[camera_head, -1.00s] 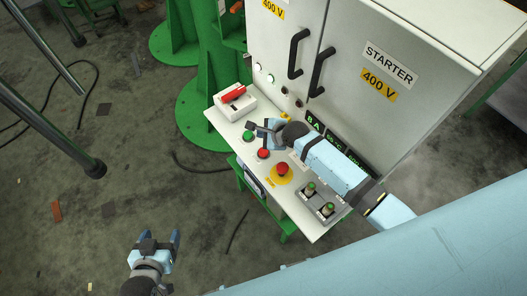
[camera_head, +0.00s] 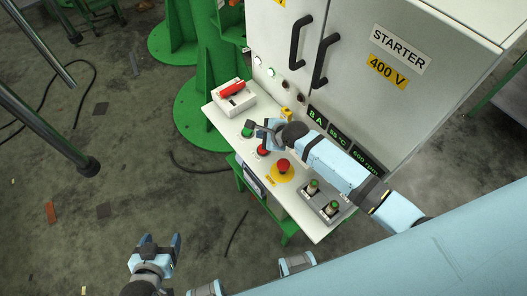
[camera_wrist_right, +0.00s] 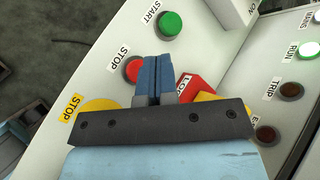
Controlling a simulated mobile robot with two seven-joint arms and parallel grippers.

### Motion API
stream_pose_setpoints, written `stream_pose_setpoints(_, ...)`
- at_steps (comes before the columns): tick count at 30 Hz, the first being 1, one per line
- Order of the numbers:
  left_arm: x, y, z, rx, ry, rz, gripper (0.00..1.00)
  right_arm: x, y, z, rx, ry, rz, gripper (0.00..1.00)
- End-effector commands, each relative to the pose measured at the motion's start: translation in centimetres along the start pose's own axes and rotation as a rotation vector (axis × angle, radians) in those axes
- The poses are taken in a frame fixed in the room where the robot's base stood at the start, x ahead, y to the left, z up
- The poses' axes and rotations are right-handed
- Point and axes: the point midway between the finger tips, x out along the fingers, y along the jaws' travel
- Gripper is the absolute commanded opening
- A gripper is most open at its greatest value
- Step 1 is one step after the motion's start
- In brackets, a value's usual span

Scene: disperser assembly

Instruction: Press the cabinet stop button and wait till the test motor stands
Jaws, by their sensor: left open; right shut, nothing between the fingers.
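The red cabinet stop button (camera_head: 263,150), labelled STOP, sits on the sloping white panel (camera_head: 310,226). It also shows, partly covered, in the right wrist view (camera_wrist_right: 132,69). My right gripper (camera_head: 258,131) is shut and empty above the panel. In the wrist view its blue fingertips (camera_wrist_right: 152,62) overlap the right edge of the stop button; I cannot tell whether they touch it. The green START button (camera_wrist_right: 170,24) is just beyond the fingertips. My left gripper (camera_head: 161,246) is open and empty over the floor. I cannot pick out the test motor.
A red mushroom button (camera_head: 283,166) on a yellow disc stands beside the stop button. A red-handled switch (camera_head: 232,90) is at the panel's far end. The RUN lamp (camera_wrist_right: 309,50) is lit; the TRIP lamp (camera_wrist_right: 291,90) is dark. Green displays (camera_head: 341,143) show readings, apparently including 600 r/min.

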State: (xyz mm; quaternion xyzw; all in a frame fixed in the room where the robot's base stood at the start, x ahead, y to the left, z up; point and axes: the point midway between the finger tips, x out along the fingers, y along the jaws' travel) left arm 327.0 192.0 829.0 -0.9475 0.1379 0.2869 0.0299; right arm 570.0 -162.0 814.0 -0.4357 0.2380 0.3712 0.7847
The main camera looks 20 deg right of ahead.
Motion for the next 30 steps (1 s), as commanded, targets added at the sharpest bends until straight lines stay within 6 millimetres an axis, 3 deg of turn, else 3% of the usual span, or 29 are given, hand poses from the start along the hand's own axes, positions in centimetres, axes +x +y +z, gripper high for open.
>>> stream_pose_setpoints(1, 0.9, 0.0, 1.3, 0.000, 0.001, 0.000, 0.72, 1.0, 0.7, -0.8, -0.003, 0.000, -0.001, 0.00)
stream_pose_setpoints(5, 2.0, -0.1, 2.9, 0.001, 0.002, 0.000, 0.72, 2.0, 1.4, -1.5, -0.003, 0.000, -0.001, 0.00)
stream_pose_setpoints(13, 2.1, -0.2, 3.1, 0.000, 0.000, -0.003, 0.72, 3.3, 2.4, -2.4, 0.001, 0.000, 0.000, 0.00)
stream_pose_setpoints(30, 2.1, -0.3, 2.8, 0.000, 0.005, -0.004, 0.72, 3.3, 2.4, -2.4, 0.000, 0.000, 0.000, 0.00)
